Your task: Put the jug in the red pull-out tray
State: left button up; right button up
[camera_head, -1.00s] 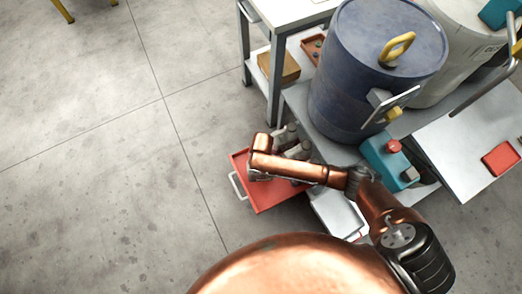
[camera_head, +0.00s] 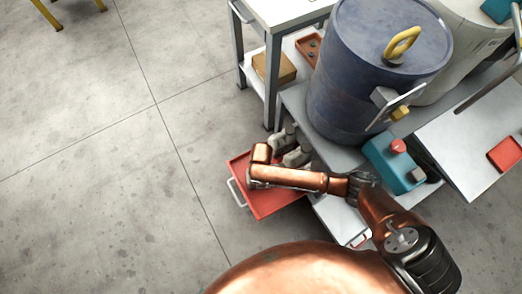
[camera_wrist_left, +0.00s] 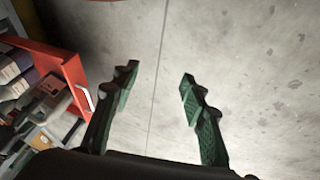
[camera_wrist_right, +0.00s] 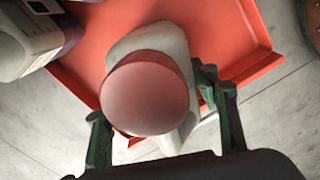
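The jug (camera_wrist_right: 146,97), a pale body with a round reddish cap, stands over the red pull-out tray (camera_wrist_right: 225,35) in the right wrist view. My right gripper (camera_wrist_right: 165,115) is open, with its fingers on either side of the jug; a gap shows by the left finger. In the head view my right arm reaches over the red tray (camera_head: 268,206) and hides the jug and fingers. My left gripper (camera_wrist_left: 157,80) is open and empty above the floor. A red panel with a handle (camera_wrist_left: 72,85) shows at its left.
Grey-white bottles (camera_head: 297,156) stand at the tray's back edge. A white-topped table (camera_head: 285,12) is behind.

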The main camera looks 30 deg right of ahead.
jog(key=o, duration=0.4)
jog(key=shift+r, duration=0.3)
pick_arm(q)
jog(key=s+a+r+g+y+p, duration=0.2)
jog(key=s+a+r+g+p, duration=0.3)
jog(key=s+r, duration=0.4)
pick_arm(e)
notch_tip(320, 180, up, 10)
jog(key=shift+f, duration=0.25)
jog(key=shift+r+p, duration=0.65)
jog(key=shift+r, duration=0.3)
pick_arm(q)
jog(key=shift+t, duration=0.3)
jog(key=f, duration=0.1)
jog(key=a+f, duration=0.2)
jog(key=f, duration=0.1)
jog(key=shift+w, duration=0.2)
pick_arm(e)
jog(key=shift+r, duration=0.15)
